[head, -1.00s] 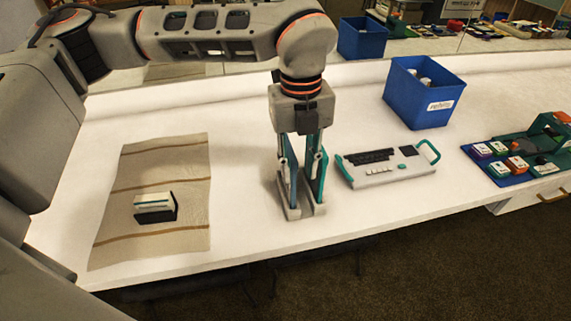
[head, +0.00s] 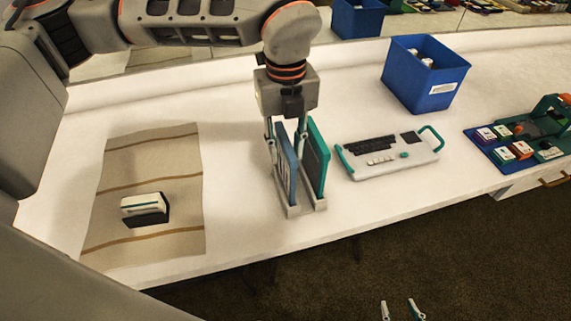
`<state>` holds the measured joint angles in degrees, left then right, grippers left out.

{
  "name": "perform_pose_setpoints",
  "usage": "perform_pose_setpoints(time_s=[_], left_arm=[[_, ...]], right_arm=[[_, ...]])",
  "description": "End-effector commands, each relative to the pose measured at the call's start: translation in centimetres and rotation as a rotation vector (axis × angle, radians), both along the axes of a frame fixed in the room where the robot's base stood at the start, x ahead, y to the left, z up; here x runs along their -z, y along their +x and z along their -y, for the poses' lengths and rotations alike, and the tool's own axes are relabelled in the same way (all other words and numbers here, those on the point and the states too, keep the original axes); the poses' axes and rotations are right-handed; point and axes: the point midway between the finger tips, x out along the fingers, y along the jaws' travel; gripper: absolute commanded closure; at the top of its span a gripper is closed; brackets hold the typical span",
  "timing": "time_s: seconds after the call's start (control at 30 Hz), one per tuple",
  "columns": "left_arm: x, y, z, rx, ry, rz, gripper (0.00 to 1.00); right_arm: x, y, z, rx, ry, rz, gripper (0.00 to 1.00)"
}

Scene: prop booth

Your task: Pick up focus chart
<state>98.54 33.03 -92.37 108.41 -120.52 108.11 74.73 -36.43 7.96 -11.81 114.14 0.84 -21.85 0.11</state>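Two flat panels stand upright in a small grey rack (head: 306,208) on the white table. One is a blue panel with pale markings (head: 286,172), the other a teal panel (head: 318,160). I cannot tell for sure which is the focus chart. My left gripper (head: 287,138) points down over the rack. Its fingers are apart, around the upper part of the blue panel; contact is not clear. My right gripper (head: 401,311) shows only its two spread fingertips at the bottom edge, empty, in front of the table.
A grey console with teal handles (head: 390,155) lies right of the rack. A blue bin (head: 422,82) stands behind it. A blue tray with small boxes (head: 482,157) is at right. A striped cloth (head: 150,225) with a small black-and-white block (head: 146,207) lies left.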

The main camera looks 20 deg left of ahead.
Motion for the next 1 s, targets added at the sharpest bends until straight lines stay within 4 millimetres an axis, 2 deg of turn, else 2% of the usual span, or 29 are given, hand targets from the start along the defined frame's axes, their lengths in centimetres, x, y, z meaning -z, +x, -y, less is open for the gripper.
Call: perform_pose_setpoints(time_s=[0.37, 1.0], left_arm=[[4.7, -0.3, 0.0, 0.001, 0.0, -0.002, 0.74], [5.1, -0.3, 0.0, 0.0, 0.0, -0.001, 0.74]], right_arm=[[-0.1, 0.0, 0.1, 0.0, -0.002, 0.003, 0.6], [-0.1, 0.0, 0.2, 0.001, -0.005, 0.003, 0.6]])
